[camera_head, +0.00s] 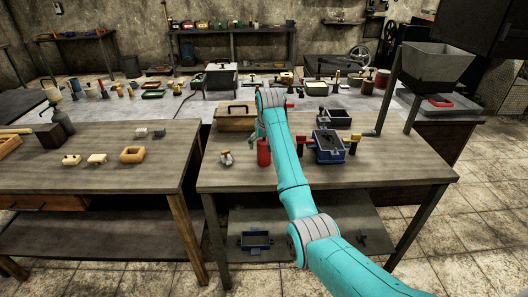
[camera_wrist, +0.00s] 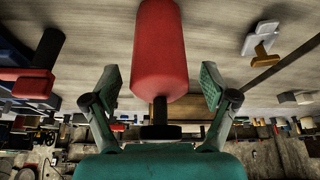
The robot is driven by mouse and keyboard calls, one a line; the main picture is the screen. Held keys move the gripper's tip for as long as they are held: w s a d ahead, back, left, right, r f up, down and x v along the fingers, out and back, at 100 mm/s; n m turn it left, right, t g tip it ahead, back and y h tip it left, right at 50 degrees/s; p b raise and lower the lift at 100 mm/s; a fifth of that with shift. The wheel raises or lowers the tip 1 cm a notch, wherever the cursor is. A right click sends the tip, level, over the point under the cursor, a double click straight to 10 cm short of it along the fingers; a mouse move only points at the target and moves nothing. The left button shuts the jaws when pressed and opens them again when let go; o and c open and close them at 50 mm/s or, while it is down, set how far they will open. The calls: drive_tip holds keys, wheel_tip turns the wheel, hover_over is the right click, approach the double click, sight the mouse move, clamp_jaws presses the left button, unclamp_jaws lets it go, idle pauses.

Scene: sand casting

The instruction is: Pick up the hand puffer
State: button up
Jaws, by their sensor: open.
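The hand puffer (camera_head: 263,153) appears to be the red cylindrical thing standing on the near middle table. In the wrist view it is a large red body (camera_wrist: 160,48) with a black stem and cap towards my gripper. My gripper (camera_wrist: 160,88) is open, with one green finger on each side of the puffer's stem end. Gaps show between the fingers and the red body, so nothing is gripped. In the head view my gripper is just above the puffer and partly hidden by my arm.
A small pale tool (camera_head: 226,157) lies left of the puffer. A wooden case (camera_head: 236,118) is behind. The table front (camera_head: 240,180) is clear. A left table (camera_head: 100,180) holds small wooden pieces.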

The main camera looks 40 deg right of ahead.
drive_tip(key=c, duration=1.5)
